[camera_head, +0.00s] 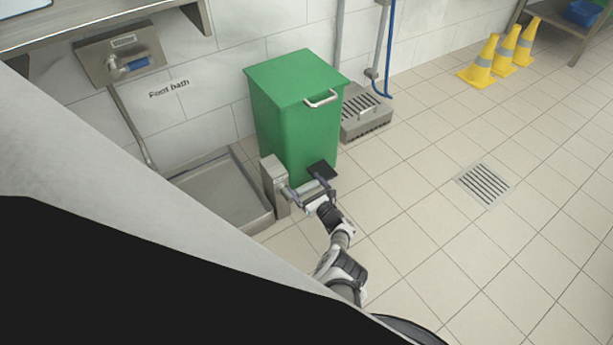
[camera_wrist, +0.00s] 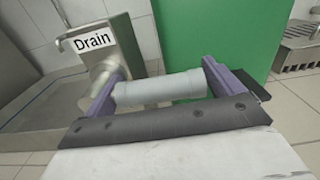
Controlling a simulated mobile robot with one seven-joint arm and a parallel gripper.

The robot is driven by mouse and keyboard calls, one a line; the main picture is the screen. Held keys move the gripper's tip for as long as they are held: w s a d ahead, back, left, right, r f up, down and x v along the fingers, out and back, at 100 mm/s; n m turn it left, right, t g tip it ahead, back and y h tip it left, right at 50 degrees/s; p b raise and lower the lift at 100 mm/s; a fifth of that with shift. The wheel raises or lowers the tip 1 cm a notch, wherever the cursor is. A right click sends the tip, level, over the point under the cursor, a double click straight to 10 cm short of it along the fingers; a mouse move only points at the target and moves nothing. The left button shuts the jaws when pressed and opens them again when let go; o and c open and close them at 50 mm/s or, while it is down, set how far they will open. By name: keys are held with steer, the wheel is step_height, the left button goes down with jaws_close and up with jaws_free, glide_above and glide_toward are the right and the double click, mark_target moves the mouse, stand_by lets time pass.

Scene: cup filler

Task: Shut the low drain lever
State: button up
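The drain box (camera_head: 272,178) is a small metal post beside the foot bath; in the wrist view its label reads "Drain" (camera_wrist: 92,40). The drain lever (camera_wrist: 160,89) is a grey cylinder reaching right from a round metal hub on the box, lying about level in the wrist view. My gripper (camera_head: 306,188) is at the lever, low above the floor. In the wrist view my gripper (camera_wrist: 162,68) is open, one finger near the hub and one near the lever's free end. I cannot tell whether either finger touches it. The lever is too small to judge in the head view.
A green bin (camera_head: 295,110) with a dark pedal (camera_head: 321,170) stands right behind my gripper. The foot bath tray (camera_head: 215,190) lies left of the drain box. A floor grate (camera_head: 483,185) and yellow cones (camera_head: 480,65) are right. The tiled floor at right is mostly clear.

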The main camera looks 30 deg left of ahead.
steer(key=shift+d, duration=0.1)
steer(key=shift+s+d+r+p, duration=0.1)
steer(key=shift+s+d+p, duration=0.05)
steer(key=shift+d+p, duration=0.3)
steer(key=p+v, duration=0.5)
steer(key=v, duration=0.7)
steer(key=shift+s+d, duration=0.25)
steer(key=shift+d, duration=0.1)
